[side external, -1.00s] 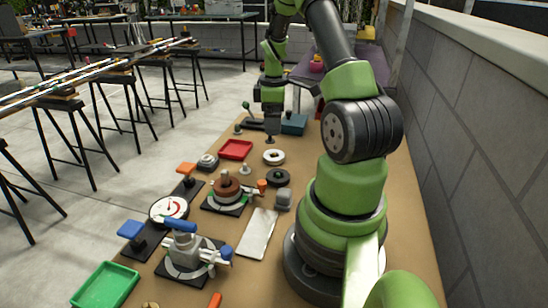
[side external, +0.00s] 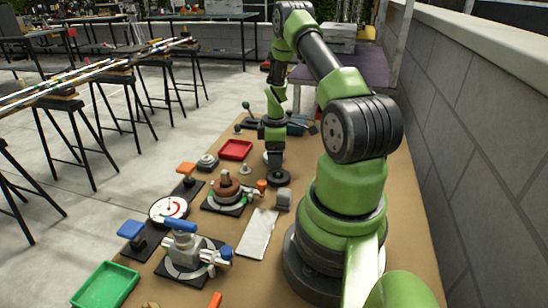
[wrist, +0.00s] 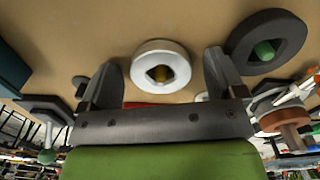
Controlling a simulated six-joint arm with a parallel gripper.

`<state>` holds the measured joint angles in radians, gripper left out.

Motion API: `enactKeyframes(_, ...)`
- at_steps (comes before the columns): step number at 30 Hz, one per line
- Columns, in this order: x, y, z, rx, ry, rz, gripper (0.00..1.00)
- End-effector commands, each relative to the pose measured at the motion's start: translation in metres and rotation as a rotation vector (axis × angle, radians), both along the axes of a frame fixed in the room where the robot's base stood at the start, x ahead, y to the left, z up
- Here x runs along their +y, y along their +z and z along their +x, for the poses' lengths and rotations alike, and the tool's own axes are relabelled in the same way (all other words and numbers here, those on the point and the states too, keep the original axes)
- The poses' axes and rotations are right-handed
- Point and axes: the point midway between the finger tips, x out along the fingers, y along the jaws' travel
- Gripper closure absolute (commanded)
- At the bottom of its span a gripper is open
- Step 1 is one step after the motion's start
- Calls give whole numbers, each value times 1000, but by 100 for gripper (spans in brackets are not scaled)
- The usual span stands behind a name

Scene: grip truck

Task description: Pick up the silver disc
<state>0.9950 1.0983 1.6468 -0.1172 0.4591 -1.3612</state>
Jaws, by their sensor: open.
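The silver disc (wrist: 138,60) is a pale ring with a square hole and a brass-coloured centre. It lies flat on the brown table in the wrist view, ahead of my gripper and between the lines of its two fingers. In the side view only a sliver of the disc (side external: 266,156) shows, as my gripper hides the rest. My gripper (wrist: 162,62) is open and empty, fingers apart on either side of the disc. In the side view my gripper (side external: 275,164) points down low over the table; its exact height above the disc is hard to tell.
A dark disc with a green centre (wrist: 240,42) lies close to the right in the wrist view; the dark disc (side external: 279,179) also shows in the side view. A red tray (side external: 235,150), a brown clamped part (side external: 227,188) and a dial gauge (side external: 168,210) stand nearby.

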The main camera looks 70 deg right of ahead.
Motion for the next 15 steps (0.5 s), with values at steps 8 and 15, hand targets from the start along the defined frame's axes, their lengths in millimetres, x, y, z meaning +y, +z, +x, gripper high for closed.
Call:
enactKeyframes(8, 0, 1, 0, 0, 0, 0, 46)
enactKeyframes(15, 0, 1, 0, 0, 0, -1, 67)
